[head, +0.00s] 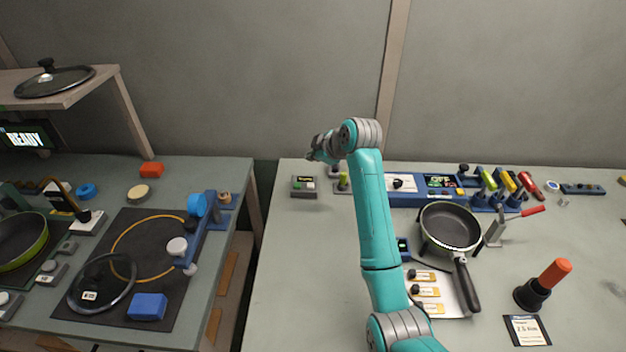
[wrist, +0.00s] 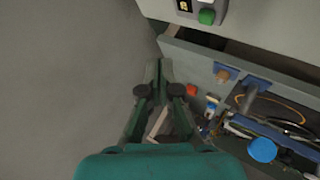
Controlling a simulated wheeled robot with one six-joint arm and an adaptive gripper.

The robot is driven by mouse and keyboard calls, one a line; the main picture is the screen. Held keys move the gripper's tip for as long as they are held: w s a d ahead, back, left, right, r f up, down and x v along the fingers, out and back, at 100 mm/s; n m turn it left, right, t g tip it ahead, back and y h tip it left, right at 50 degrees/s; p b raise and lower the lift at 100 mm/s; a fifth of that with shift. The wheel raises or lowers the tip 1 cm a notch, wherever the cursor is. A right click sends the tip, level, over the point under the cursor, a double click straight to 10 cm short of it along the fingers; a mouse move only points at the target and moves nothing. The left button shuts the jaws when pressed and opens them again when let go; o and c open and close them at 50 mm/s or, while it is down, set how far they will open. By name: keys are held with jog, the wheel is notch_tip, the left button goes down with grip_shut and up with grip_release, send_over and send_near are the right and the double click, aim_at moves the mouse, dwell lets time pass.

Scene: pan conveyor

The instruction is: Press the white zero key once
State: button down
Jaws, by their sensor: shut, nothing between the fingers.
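A small grey box (head: 304,194) stands near the left back corner of the right table. It has a dark display with yellow text, a green button (head: 297,184) and a white key (head: 310,185); a zero mark on the key is too small to read. My gripper (head: 313,155) is above and slightly behind the box, apart from it. In the wrist view, my gripper (wrist: 160,66) has its fingers together with nothing held.
A yellow-green-topped item (head: 343,181) stands right of the box. A blue console (head: 440,185), a pan (head: 450,226) and a red-handled plunger-like tool (head: 545,283) are farther right. The table's front left is clear. A gap separates it from the left table (head: 225,170).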

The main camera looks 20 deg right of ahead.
aim_at(311, 186)
jog(key=shift+w+a+r+n, duration=0.2)
jog(key=shift+w+r+n, duration=0.1)
jog(key=shift+r, duration=0.05)
jog(key=shift+f, duration=0.15)
jog(key=shift+f, duration=4.25)
jog(key=shift+f, duration=0.9)
jog(key=shift+r, duration=0.9)
jog(key=shift+r, duration=2.5)
